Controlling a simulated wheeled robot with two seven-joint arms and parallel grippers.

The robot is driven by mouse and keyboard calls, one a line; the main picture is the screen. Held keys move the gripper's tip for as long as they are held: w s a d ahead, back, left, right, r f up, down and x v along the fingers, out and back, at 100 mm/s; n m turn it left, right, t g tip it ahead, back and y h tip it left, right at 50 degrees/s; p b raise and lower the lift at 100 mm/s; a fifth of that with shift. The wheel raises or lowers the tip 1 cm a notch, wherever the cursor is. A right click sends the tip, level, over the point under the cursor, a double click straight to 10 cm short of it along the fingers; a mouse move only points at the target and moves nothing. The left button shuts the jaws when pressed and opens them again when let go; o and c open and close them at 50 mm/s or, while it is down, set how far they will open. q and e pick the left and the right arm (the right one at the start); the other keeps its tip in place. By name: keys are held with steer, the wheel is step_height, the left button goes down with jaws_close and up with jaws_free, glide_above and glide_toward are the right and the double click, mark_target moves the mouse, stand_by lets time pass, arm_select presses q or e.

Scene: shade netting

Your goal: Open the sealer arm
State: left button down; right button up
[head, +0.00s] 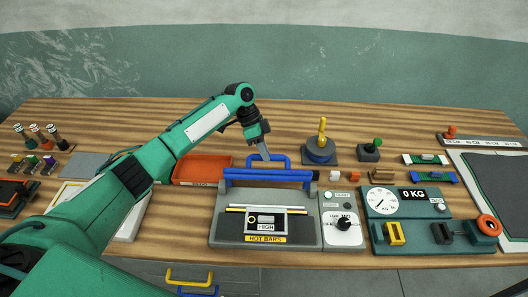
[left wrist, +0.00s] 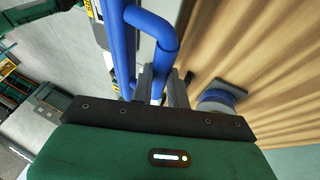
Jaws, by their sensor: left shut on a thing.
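The grey heat sealer (head: 222,225) stands in the middle of the bench, with a yellow "HOT BARS" label and a "HIGH" display on its front. Its blue sealer arm (head: 268,174) is a bar across the top, toward the back of the body. The light bars lie uncovered in front of it. A blue loop handle (head: 284,160) sticks up beyond the bar. My left gripper (head: 264,153) is shut on this handle. In the left wrist view the fingers (left wrist: 160,88) are at the blue loop handle (left wrist: 160,38). My right gripper does not show.
An orange tray (head: 201,170) lies left of the sealer. A dial panel (head: 343,229) adjoins its right side, and a scale (head: 395,201) stands further right. A blue round base with a yellow-topped post (head: 320,150) stands behind, close to the gripper.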

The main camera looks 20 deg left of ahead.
arm_select(q)
steer(key=c, duration=1.6)
jaws_free()
steer(key=shift+w+a+f, duration=0.1)
steer(key=shift+a+f, duration=0.1)
steer(key=shift+f, duration=0.25)
steer(key=shift+o, duration=1.2)
steer(key=shift+w+f, duration=0.15)
steer(key=shift+w, duration=0.2)
steer(key=shift+w+r, duration=0.1)
steer(key=shift+r, duration=0.1)
steer(key=b+v, duration=0.4)
steer(key=v, duration=0.9)
steer(key=shift+r, duration=0.35)
steer(key=shift+a, duration=0.1)
